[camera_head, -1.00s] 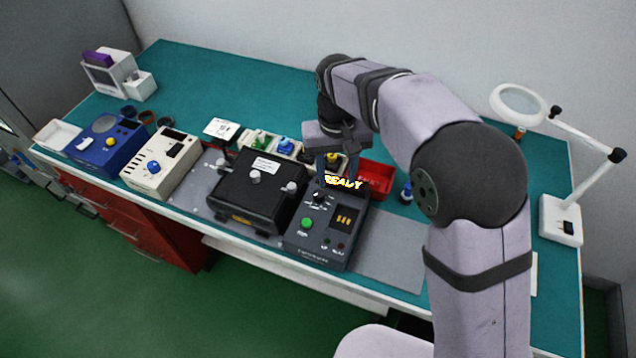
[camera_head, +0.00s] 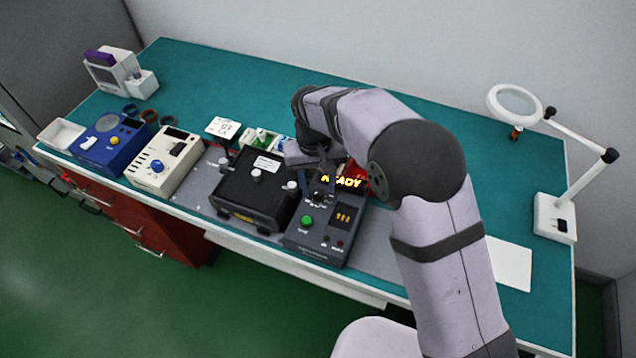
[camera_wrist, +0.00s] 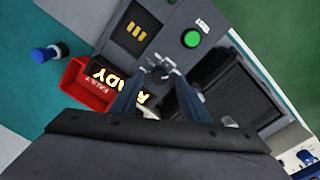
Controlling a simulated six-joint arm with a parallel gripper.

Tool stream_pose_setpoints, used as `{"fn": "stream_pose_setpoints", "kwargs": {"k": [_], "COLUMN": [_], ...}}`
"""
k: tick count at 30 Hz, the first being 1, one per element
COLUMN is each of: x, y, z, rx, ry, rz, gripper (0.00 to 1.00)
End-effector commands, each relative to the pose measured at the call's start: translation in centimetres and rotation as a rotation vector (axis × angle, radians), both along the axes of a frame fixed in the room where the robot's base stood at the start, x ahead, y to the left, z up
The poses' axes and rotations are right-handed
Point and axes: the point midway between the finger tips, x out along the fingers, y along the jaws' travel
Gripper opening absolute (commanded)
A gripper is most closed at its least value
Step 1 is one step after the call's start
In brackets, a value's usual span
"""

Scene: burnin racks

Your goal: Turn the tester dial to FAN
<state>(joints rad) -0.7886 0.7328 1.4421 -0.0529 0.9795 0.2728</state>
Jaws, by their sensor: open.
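The tester (camera_head: 327,238) is a dark grey box near the bench's front edge, with a lit amber display reading READY, partly covered in the head view. It has a green button (camera_head: 307,221), which also shows in the wrist view (camera_wrist: 191,39). Its dial (camera_head: 318,196) is a small dark knob below the display, largely hidden by my gripper. In the wrist view, my gripper (camera_wrist: 162,72) is open, with its two fingertips at the dial, one on either side. I cannot tell whether they touch it. The dial's labels and pointer direction are not readable.
A black box with pale knobs (camera_head: 253,188) stands close to the tester's left. Cream (camera_head: 165,160) and blue (camera_head: 110,145) units stand farther left. A red bin (camera_wrist: 80,88) lies behind the tester. A magnifier lamp (camera_head: 555,217) stands right. The rear bench is largely clear.

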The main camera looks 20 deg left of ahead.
Motion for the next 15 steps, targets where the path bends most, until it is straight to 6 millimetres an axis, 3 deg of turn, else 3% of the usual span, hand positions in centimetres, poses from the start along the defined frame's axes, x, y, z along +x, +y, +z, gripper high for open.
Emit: {"fn": "stream_pose_setpoints", "kwargs": {"k": [6,14,15], "x": [0.04,0.04,0.04], "y": [-0.06,-0.05,-0.05], "z": [-1.15,-1.26,-1.26], "rx": [0.001,0.001,0.001], "ry": [-0.001,-0.002,-0.002], "rz": [0.0,0.0,0.0], "gripper": [0.41,0.41,0.32]}}
